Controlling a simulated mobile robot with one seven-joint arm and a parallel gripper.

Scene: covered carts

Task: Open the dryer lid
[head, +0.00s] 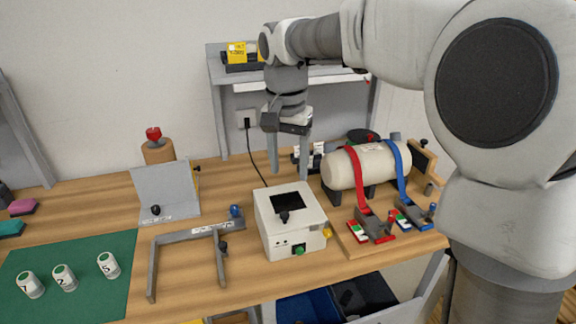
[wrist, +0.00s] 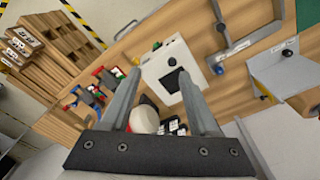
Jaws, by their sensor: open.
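The white box that looks like the dryer (head: 292,237) stands on the wooden table, left of the strapped tank. Its lid (head: 272,200) looks shut, with a dark window and a black knob (head: 284,217) near the front edge. A green button is on its front and a yellow knob on its right side. My gripper (head: 289,168) is open and empty, pointing down above and behind the box, apart from it. In the wrist view the dryer (wrist: 160,65) shows beyond my fingertips (wrist: 160,75), its black knob (wrist: 172,61) in clear sight.
A cream tank (head: 372,166) with red and blue straps stands to the right. A grey bracket frame (head: 185,236) lies to the left, near an upright grey panel (head: 165,190). A power cord runs behind the box.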

